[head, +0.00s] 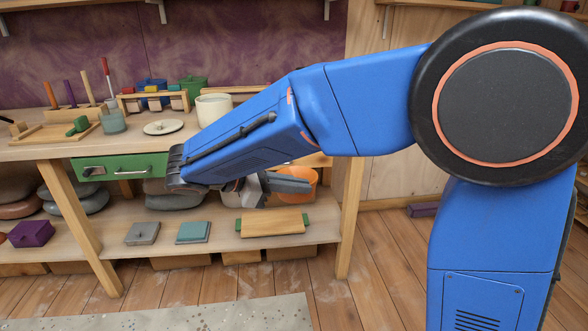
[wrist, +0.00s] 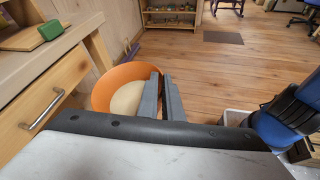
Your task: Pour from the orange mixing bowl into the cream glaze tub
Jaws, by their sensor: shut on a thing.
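The orange mixing bowl (wrist: 103,92) shows in the wrist view with a pale cream content (wrist: 128,100) inside. My gripper (wrist: 161,78) is shut on the bowl's near right rim. In the head view the gripper (head: 292,183) is at the front of the bench, below its top, and the bowl (head: 308,184) is partly hidden behind the fingers and forearm. The cream glaze tub (head: 213,109) stands upright on the bench top, left of my forearm, which hides part of it. Its inside cannot be made out. The bowl is apart from the tub and lower.
The bench top (head: 40,150) carries a white lid-like disc (head: 163,127), a glass jar (head: 113,118), a peg board and a wooden rack. A green drawer (head: 118,167) is under the top. The lower shelf holds a wooden board (head: 272,223) and small boxes. Floor to the right is open.

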